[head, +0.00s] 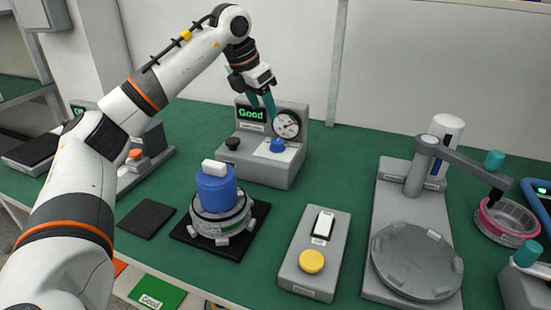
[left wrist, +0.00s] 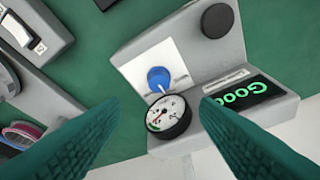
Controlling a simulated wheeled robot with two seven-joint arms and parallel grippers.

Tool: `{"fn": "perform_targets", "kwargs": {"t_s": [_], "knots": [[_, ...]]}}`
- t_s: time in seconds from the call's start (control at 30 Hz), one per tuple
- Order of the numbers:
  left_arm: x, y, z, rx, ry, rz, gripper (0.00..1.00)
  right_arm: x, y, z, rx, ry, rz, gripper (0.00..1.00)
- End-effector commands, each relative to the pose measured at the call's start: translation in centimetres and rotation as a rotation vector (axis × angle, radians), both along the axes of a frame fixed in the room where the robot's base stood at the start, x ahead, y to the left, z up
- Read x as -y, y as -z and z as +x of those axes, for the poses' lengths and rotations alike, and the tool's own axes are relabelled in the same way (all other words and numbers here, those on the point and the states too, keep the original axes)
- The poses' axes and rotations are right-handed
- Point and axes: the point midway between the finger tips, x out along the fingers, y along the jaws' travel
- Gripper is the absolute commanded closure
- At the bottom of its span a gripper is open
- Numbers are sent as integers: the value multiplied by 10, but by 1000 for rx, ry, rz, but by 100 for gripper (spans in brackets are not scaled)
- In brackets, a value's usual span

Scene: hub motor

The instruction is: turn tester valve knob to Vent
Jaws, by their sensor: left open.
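The tester (head: 268,170) is a grey box at the back of the green table, with a display reading "Good" (head: 251,114) and a round dial gauge (head: 287,124). Its blue valve knob (head: 277,145) sits on a white plate on the deck. In the left wrist view the knob (left wrist: 158,77) shows a pale pointer directed toward the gauge (left wrist: 168,116). My left gripper (head: 262,103) has teal fingers, is open and hangs above the knob, in front of the display and gauge. In the left wrist view its fingers (left wrist: 158,115) are spread wide with nothing between them. My right gripper is not clearly visible.
A hub motor with a blue cap (head: 216,188) stands on a black pad in front of the tester. A grey box with a yellow button (head: 312,261) is front centre. A grey press-like fixture (head: 418,225) stands right. A black knob (head: 232,144) is beside the blue one.

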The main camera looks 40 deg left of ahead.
Motion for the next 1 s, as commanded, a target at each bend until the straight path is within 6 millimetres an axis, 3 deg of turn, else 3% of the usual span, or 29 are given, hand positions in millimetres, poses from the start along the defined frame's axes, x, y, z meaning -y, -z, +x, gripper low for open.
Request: {"fn": "perform_targets", "kwargs": {"t_s": [0.23,0.7,1.0], "knots": [[1,14,3,4,-44,-33,44,-1,-6,8,9,1,1,12],[9,94,35,4,-40,-30,44,-3,-34,24,25,5,3,12],[10,109,42,5,-41,-30,44,-4,-41,27,29,6,4,12]]}}
